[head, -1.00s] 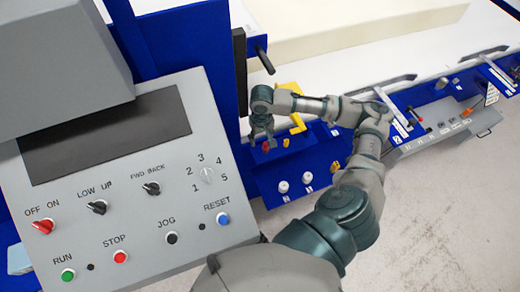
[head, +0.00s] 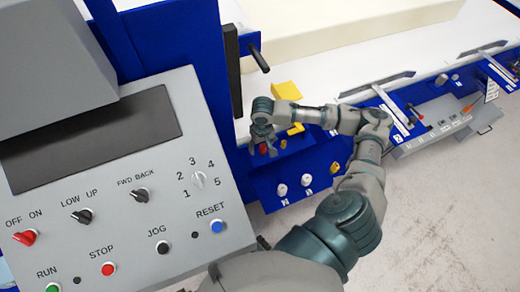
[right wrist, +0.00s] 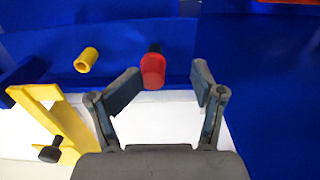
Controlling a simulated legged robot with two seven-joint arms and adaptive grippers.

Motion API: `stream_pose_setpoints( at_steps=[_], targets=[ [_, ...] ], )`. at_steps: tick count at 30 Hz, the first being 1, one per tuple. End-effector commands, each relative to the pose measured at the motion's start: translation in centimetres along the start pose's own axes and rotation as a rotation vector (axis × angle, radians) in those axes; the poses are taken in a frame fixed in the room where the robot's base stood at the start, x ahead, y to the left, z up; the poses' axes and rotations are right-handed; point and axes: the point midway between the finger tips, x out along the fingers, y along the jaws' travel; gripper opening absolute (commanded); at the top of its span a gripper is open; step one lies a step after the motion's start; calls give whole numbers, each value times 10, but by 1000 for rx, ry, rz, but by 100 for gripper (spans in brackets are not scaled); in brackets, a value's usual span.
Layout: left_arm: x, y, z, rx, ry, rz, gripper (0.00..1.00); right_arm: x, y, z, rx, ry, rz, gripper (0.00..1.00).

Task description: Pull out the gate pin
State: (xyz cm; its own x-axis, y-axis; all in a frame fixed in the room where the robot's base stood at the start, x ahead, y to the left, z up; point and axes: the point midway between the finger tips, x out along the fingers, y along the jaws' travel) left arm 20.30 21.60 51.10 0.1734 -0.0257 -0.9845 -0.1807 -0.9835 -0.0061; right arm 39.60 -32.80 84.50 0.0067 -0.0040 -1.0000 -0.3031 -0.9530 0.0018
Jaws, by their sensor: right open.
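A pin with a red cap and a dark stem (right wrist: 153,72), which looks like the gate pin, stands out from the blue frame in the right wrist view. My right gripper (right wrist: 169,78) is open, with the red cap between its fingertips, nearer the left finger. The fingers do not appear closed on it. In the head view my right gripper (head: 263,146) is at the blue ledge, and a bit of red (head: 263,150) shows beside its fingers. The fingers partly hide the pin there. My left gripper is not in view.
A yellow bracket (right wrist: 48,112) with a black knob (right wrist: 50,154) and a yellow cylinder (right wrist: 87,60) are left of the gripper. The grey control panel (head: 120,225) fills the left of the head view. White knobs (head: 281,190) sit below the gripper on the blue frame.

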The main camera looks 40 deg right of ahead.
Motion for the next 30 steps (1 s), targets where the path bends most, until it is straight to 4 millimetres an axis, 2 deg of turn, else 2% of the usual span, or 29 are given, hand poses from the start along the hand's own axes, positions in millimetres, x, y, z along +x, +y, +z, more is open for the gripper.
stream_pose_setpoints(
  at_steps=[3, 14, 30],
  targets=[
    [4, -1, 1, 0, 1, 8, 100, 8, 0, 1, -1, -6, -1, 56],
    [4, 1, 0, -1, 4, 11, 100, 1, -12, 5, -1, 3, 14, 56],
    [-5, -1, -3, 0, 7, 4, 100, 3, 0, 2, 0, 0, 3, 56]
  ],
)
